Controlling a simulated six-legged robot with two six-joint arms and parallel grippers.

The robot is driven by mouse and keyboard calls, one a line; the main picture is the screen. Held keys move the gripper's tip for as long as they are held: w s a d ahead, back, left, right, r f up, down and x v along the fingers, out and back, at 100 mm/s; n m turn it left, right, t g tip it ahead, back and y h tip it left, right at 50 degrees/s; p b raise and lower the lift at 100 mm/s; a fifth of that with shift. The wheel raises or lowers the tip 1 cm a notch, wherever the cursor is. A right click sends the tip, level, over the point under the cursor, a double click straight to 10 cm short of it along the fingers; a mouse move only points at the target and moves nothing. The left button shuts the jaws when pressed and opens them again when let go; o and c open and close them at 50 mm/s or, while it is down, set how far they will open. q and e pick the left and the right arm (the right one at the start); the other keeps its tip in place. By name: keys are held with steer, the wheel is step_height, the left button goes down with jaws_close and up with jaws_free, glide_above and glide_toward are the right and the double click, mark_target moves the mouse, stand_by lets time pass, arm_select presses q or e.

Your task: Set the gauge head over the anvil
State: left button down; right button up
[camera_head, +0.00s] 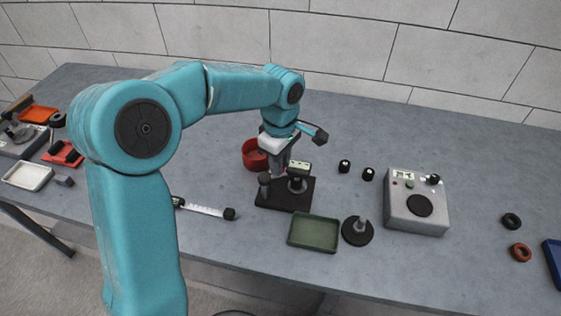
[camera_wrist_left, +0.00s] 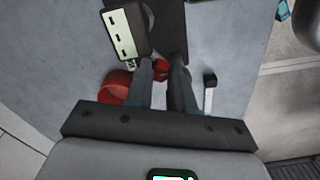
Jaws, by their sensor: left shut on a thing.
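The gauge head (camera_head: 300,167), a small box with a pale green face, shows just right of my left gripper (camera_head: 279,171). It also shows in the left wrist view (camera_wrist_left: 122,34), at the upper left beside the fingers. A dark stand base (camera_head: 285,200) lies below it, with a grey round part (camera_head: 297,185), likely the anvil, under or close to the head. A dark post (camera_head: 264,186) stands at the base's left. My left gripper, also in the wrist view (camera_wrist_left: 166,66), is nearly closed, seemingly on the gauge head's red part; the grip is partly hidden. My right gripper is not in view.
A red bowl (camera_head: 254,155) stands close behind the stand. A green tray (camera_head: 314,232) and a dark disc with a post (camera_head: 357,230) are in front. A grey control box (camera_head: 415,203) stands right. The table's far right middle is mostly clear.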

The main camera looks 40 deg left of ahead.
arm_select(q)
steer(key=shift+w+a+r, duration=0.1)
steer(key=shift+w+r, duration=0.05)
steer(key=shift+r, duration=0.05)
steer(key=c, duration=1)
jaws_free()
steer(key=shift+f, duration=0.1)
step_height(320, 180, up, 16)
steer(key=shift+r+p, duration=0.2)
steer(key=shift+p, duration=0.85)
